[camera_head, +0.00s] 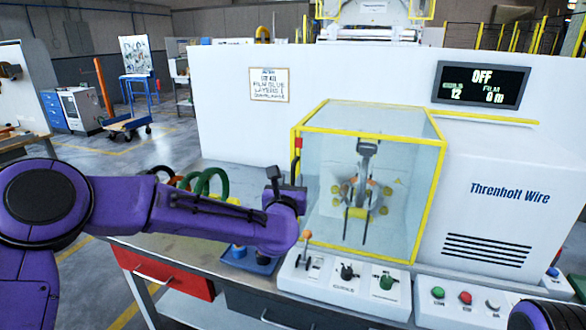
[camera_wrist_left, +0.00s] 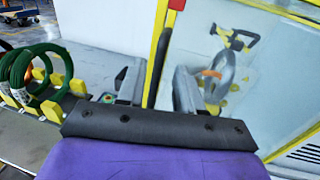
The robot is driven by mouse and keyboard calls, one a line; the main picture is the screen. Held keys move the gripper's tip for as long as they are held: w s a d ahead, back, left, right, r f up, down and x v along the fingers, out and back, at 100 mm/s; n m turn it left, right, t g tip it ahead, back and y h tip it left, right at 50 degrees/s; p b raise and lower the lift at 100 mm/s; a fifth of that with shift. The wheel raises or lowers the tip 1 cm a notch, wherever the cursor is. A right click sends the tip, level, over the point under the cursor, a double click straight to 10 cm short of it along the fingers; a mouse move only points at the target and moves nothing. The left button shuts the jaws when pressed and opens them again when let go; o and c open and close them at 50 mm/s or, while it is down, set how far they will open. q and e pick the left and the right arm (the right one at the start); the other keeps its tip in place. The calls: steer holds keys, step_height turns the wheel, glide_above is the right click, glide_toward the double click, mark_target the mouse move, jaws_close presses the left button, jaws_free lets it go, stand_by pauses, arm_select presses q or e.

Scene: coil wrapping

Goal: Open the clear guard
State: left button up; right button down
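The clear guard (camera_head: 410,190) is a see-through box with yellow edges, standing closed over the winding mechanism (camera_head: 360,190). A red piece (camera_head: 298,142) sits at its left front yellow edge; it also shows at the top of the left wrist view (camera_wrist_left: 176,5). My left gripper (camera_head: 287,178) is beside that edge, a little below the red piece. In the left wrist view my left gripper (camera_wrist_left: 157,88) has its fingers apart, with the yellow edge showing between them; I cannot tell whether they touch it. My right gripper is out of view.
Green coils (camera_wrist_left: 35,75) on a yellow rack stand left of the guard. A lever and knob panel (camera_head: 345,280) lies before it, with a button panel (camera_head: 470,305) to the right. The white housing (camera_head: 500,220) and display (camera_head: 481,85) reading OFF are at right.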

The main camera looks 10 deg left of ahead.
mark_target(293, 174)
arm_select(q)
steer(key=w, duration=0.2)
steer(key=w+p, duration=0.1)
steer(key=w, duration=0.2)
steer(key=shift+w+a+f+p, duration=0.1)
steer(key=shift+w+a+p, duration=0.2)
steer(key=shift+w, duration=0.05)
jaws_close()
